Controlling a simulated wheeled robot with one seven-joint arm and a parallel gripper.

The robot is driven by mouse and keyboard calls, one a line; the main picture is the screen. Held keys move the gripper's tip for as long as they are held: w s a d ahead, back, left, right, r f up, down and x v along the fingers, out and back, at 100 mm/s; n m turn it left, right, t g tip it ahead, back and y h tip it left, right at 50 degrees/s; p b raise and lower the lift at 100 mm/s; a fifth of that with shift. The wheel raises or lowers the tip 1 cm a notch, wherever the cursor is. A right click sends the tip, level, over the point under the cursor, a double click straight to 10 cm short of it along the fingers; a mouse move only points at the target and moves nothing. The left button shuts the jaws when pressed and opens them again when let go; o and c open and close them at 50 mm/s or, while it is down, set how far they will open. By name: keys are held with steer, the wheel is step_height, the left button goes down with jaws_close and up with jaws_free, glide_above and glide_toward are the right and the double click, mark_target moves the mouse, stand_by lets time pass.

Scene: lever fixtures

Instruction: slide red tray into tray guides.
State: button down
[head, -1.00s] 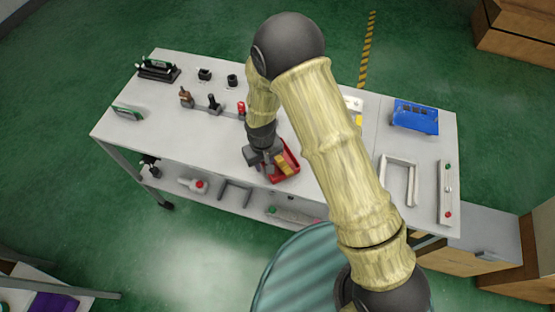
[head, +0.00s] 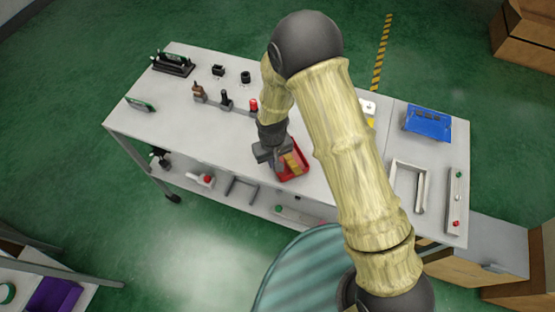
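The red tray (head: 302,172) lies near the front edge of the workbench, with a tan-yellow block (head: 291,164) in it. My gripper (head: 275,163) is low at the tray's left side, overlapping its edge. Its fingers are small and partly hidden, so I cannot tell whether they grip the tray. A pale U-shaped frame (head: 421,194), which looks like the tray guides, lies on the bench to the right, past my arm. Its open end faces the front edge.
A blue tray (head: 428,124) with dark contents sits behind the U-shaped frame. A panel with green and red buttons (head: 457,197) is at the right end. Several levers, including a red-topped one (head: 253,105), stand behind the red tray. The bench's left front is mostly clear.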

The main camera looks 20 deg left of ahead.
step_height(320, 180, up, 10)
steer(key=b, duration=0.1)
steer(key=shift+b, duration=0.3)
steer(key=shift+d+f, duration=0.1)
steer(key=shift+f, duration=0.1)
stand_by(0.4)
